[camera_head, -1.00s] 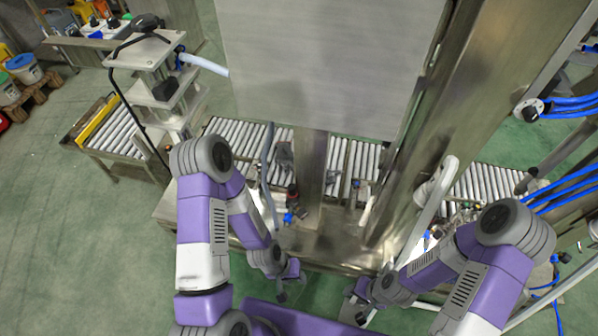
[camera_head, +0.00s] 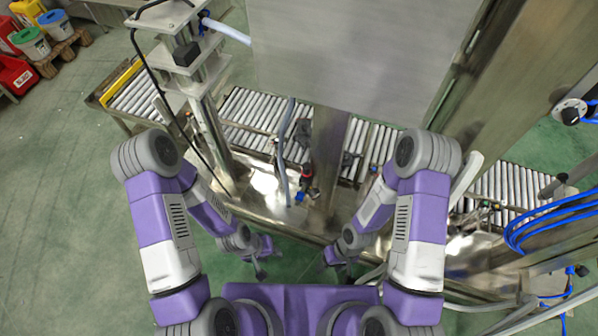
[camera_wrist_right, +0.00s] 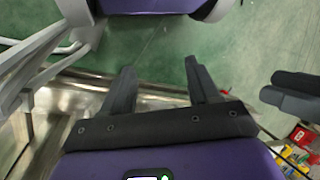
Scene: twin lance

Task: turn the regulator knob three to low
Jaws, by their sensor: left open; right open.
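No knob marked three can be made out. A red and black fitting with a blue part (camera_head: 306,178) stands on the machine's metal deck, and I cannot tell whether it is a regulator. A black round knob-like part (camera_head: 571,115) sits on a pale flange at the far right. My left gripper (camera_head: 262,268) is low in front of the deck, empty. My right gripper (camera_head: 336,266) is beside it, to the right.
A roller conveyor (camera_head: 260,112) runs behind the deck. A large steel cabinet (camera_head: 355,60) hangs over it. A post with white plates (camera_head: 180,60) stands left. Blue hoses (camera_head: 540,220) and pipes crowd the right.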

